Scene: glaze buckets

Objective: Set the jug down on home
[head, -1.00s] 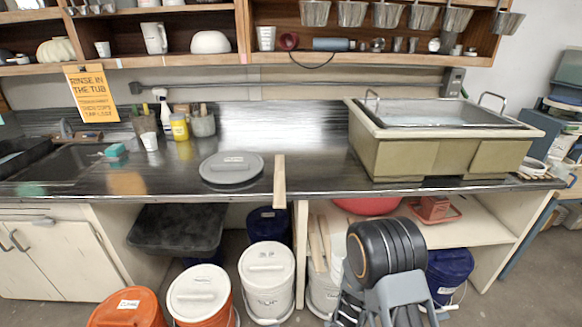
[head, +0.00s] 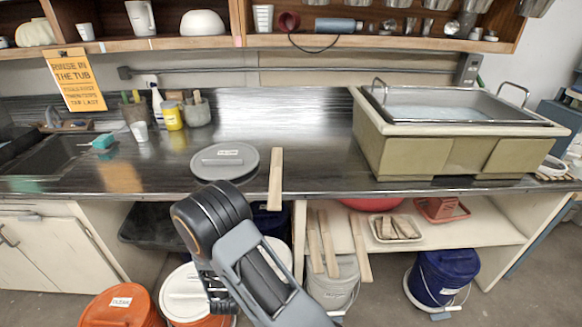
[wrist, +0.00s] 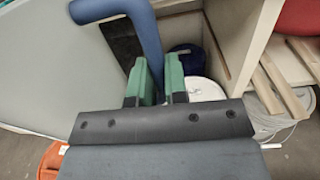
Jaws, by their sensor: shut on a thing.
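In the wrist view my gripper (wrist: 158,82) has its green fingertips closed around a blue curved bar (wrist: 146,38), which looks like the handle of the jug. Only this part of the jug can be told for sure; a large pale surface at the left of that view may be its body, but I cannot tell. In the head view my arm hides the gripper, and no jug shows. I cannot make out a spot marked as home in either view.
The dark counter holds a round grey lid (head: 224,161), a wooden stick (head: 275,178) and a large tub (head: 450,140). Below stand an orange bucket (head: 118,310), white-lidded buckets and a blue bucket (head: 442,277). A low shelf bears a tray (head: 397,228). Bare counter lies mid-right.

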